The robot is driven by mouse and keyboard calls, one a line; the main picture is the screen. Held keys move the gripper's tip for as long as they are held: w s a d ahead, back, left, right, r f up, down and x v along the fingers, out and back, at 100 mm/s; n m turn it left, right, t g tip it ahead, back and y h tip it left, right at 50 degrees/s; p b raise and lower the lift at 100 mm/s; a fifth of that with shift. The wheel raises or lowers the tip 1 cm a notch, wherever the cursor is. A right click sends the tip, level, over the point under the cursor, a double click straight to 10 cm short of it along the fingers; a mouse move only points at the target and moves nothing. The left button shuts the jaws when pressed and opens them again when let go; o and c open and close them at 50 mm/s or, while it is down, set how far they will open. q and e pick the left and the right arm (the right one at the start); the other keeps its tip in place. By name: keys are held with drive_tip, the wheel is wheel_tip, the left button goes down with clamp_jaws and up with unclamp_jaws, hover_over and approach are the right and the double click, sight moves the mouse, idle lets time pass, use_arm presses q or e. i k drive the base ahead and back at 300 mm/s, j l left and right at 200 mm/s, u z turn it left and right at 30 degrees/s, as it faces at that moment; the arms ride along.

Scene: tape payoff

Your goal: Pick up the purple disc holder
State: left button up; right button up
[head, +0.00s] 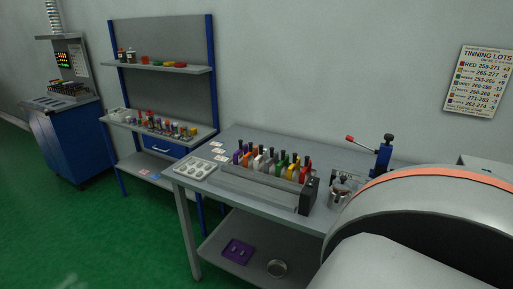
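A row of coloured upright holders stands in a grey rack (262,186) on the grey workbench. A purple holder (238,157) is at the left end of the row, beside an orange one (246,159). Others in the row are white, green, yellow and red, with dark tops. They are too small to tell whether each carries a disc. More small coloured pieces, some purple, stand on the shelf unit at the back left. Neither of my grippers is in view.
The workbench (240,135) also holds a tray with round wells (195,168), a metal pot (341,192) and a blue lever device (383,157). A purple tray (236,251) lies on the lower shelf. Green floor is clear at left. The lower right view is blocked.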

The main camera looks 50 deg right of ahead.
sight(245, 147)
drive_tip(key=i+j+z, duration=0.1)
drive_tip(key=i+z, duration=0.15)
drive_tip(key=z, duration=0.15)
drive_tip(key=i+j+z, duration=0.2)
drive_tip(key=z, duration=0.25)
drive_tip(key=i+j+z, duration=0.2)
drive_tip(key=z, duration=0.2)
drive_tip(key=i+j+z, duration=0.1)
drive_tip(key=j+z, duration=0.3)
drive_tip(key=i+j+z, duration=0.1)
drive_tip(key=j+z, duration=0.3)
drive_tip(key=l, duration=0.05)
